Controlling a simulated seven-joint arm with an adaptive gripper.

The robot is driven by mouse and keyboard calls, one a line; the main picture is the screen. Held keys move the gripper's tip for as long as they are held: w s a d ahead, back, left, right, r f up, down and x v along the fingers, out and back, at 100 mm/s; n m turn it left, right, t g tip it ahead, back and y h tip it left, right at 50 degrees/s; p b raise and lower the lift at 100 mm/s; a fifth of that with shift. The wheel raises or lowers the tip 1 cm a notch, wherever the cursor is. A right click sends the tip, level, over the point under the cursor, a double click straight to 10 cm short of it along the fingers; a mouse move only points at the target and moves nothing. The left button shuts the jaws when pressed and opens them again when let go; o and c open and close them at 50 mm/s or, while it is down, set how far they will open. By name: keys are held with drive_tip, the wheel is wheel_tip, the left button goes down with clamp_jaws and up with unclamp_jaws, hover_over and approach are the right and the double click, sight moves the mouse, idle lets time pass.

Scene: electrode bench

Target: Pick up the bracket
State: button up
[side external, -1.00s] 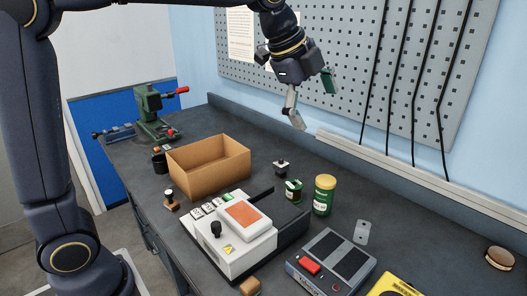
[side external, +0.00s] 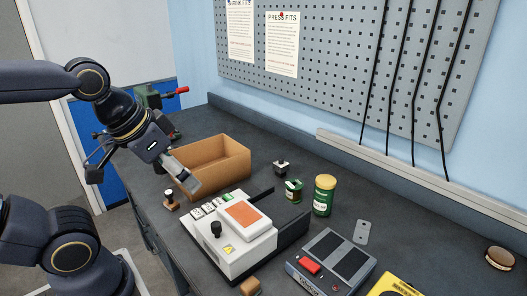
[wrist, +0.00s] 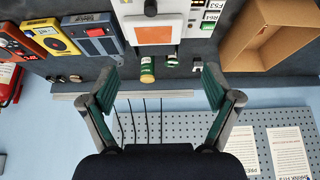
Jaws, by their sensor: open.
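The bracket, likely the small flat grey plate with holes (side external: 362,232), lies on the bench right of the green jar with a yellow lid, behind the grey box with a red button. My gripper (side external: 138,174) is at the left in the side view, in the air near the cardboard box and far from the plate. In the wrist view my gripper (wrist: 160,88) has its green-padded fingers wide apart with nothing between them.
An open cardboard box (side external: 210,180) and a white device with an orange screen (side external: 228,256) stand mid-bench. The yellow-lidded jar (side external: 324,195), grey box (side external: 322,270) and yellow device (side external: 393,286) surround the plate's area.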

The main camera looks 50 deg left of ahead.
drive_tip(key=c, duration=1.1)
drive_tip(key=shift+o, duration=0.2)
